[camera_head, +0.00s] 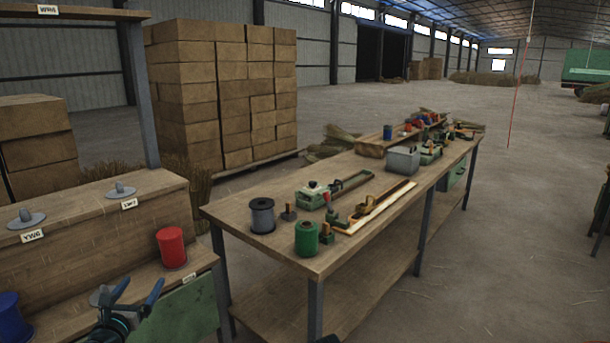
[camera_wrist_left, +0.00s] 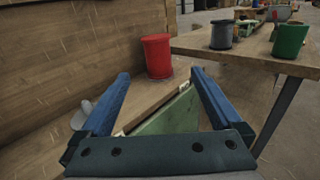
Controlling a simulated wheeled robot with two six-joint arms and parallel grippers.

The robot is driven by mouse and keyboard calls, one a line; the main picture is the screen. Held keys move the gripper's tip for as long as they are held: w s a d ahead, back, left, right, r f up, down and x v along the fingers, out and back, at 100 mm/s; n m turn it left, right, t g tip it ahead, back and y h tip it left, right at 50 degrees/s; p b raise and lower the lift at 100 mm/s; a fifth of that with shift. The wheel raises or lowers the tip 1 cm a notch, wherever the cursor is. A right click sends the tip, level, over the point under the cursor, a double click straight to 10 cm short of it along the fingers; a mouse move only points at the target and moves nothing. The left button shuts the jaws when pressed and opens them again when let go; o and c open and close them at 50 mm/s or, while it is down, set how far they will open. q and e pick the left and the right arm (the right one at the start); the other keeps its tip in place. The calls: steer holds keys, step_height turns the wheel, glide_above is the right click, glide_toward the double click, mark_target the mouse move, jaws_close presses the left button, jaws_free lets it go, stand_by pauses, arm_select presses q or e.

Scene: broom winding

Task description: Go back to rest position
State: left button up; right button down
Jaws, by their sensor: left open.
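My left gripper (camera_head: 138,290) is low at the left of the head view, in front of the wooden spool shelf. Its two blue fingers are spread with nothing between them. In the left wrist view the open fingers (camera_wrist_left: 163,85) point toward a red spool (camera_wrist_left: 157,55), which stands upright on the shelf beyond them, apart from the fingertips. The red spool also shows in the head view (camera_head: 171,247).
A wooden workbench (camera_head: 235,205) holds a grey spool (camera_head: 262,215), a green spool (camera_head: 306,239) and several tools. A blue spool (camera_head: 12,318) stands on the shelf (camera_head: 60,255) at left. Stacked bales (camera_head: 225,95) stand behind. Open floor lies to the right.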

arm_select(q)
steer(key=d+f+m+g+h+p, duration=0.2)
steer(key=d+m+g+h+p, duration=0.65)
steer(key=d+m, duration=1.45)
steer(key=s+d+f+m+g+y+p, duration=0.2)
steer(key=s+d+m+g+y+p, duration=0.1)
steer(key=s+d+m+g+p, duration=0.65)
steer(key=s+d+r+m+y+p, duration=0.1)
steer(key=s+r+m+y, duration=0.1)
steer(key=s+m+y, duration=0.4)
steer(key=shift+s+d+m, duration=0.4)
steer(key=shift+s+m, duration=0.35)
steer(key=shift+s, duration=0.3)
